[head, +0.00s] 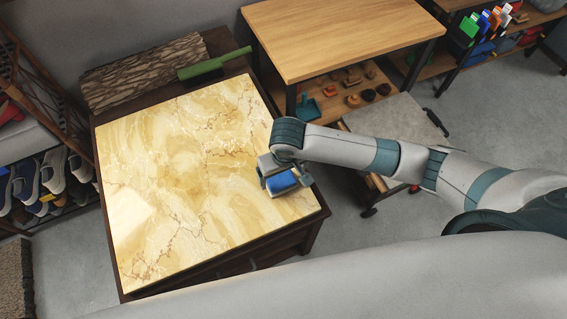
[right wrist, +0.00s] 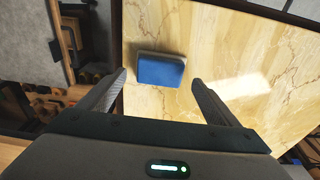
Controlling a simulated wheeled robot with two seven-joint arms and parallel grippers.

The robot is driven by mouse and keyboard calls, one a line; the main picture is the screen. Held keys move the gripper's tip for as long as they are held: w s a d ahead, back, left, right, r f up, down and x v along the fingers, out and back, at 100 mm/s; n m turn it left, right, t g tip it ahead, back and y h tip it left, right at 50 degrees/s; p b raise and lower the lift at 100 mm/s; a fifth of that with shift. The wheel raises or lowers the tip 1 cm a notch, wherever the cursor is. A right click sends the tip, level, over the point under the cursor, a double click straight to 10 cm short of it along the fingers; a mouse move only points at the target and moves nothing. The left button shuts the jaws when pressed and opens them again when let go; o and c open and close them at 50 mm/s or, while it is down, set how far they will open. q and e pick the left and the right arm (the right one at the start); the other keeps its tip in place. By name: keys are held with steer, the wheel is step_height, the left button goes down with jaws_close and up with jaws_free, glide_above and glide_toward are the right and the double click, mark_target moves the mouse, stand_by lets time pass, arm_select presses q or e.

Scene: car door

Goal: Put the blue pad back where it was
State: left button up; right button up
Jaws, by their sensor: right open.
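The blue pad (head: 282,183), with a pale grey layer on its back, is on or just above the yellow marble tabletop (head: 180,170), near its right edge. It also shows in the right wrist view (right wrist: 160,72), ahead of the fingers. My right gripper (head: 285,181) is open at the pad. In the right wrist view its two fingers (right wrist: 158,80) stand apart on either side of the pad, with a gap on both sides. Whether the fingertips reach down to the pad's height is hard to tell. My left gripper is not in view.
A green long-handled tool (head: 213,64) and a bark-textured slab (head: 145,72) lie at the table's back edge. A wooden desk (head: 345,35) stands behind on the right, with small items on a shelf below. A shoe rack (head: 50,175) stands left. Most of the marble is clear.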

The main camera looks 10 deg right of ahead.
mark_target(283, 186)
step_height(283, 186, up, 9)
steer(key=s, duration=0.1)
steer(key=shift+b, duration=0.4)
steer(key=shift+s+f, duration=0.1)
steer(key=shift+f, duration=0.05)
